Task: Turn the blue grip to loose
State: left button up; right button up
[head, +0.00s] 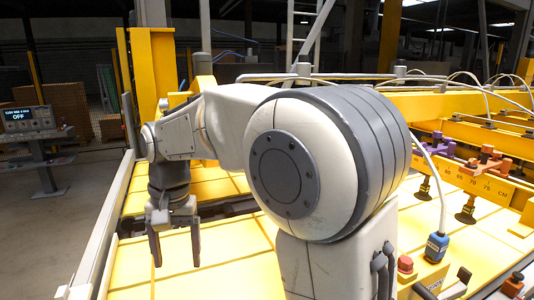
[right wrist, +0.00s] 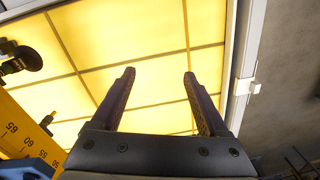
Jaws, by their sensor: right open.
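On the scaled yellow beam (head: 462,180), a purple grip (head: 437,145) and an orange-brown grip (head: 488,160) stand above black suction cups. My right gripper (head: 175,255) is open and empty, pointing down over the yellow panels at the left. In the right wrist view its open fingers (right wrist: 158,76) show over the lit panels, with nothing between them. My left gripper is not in view.
A console screen at the far left (head: 28,118) reads OFF. In the right wrist view, a black suction cup (right wrist: 22,60) and scaled beam (right wrist: 22,128) are at the left.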

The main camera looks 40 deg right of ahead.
jog(key=w+d+r+m+p, duration=0.2)
jog(key=w+d+r+m, duration=0.15)
jog(key=d+r, duration=0.2)
jog(key=w+d+r+m+p, duration=0.2)
jog(key=w+d+r+m, duration=0.15)
jog(key=d, duration=0.25)
jog(key=d+r+m+p, duration=0.2)
jog(key=d+r+m, duration=0.25)
jog(key=d, duration=0.55)
jog(key=d+r+m+p, duration=0.25)
jog(key=d+m, duration=0.25)
jog(key=d, duration=0.4)
jog(key=shift+h, duration=0.3)
jog(key=f+p, duration=0.1)
jog(key=f, duration=0.8)
jog(key=shift+s+f, duration=0.2)
grip_shut()
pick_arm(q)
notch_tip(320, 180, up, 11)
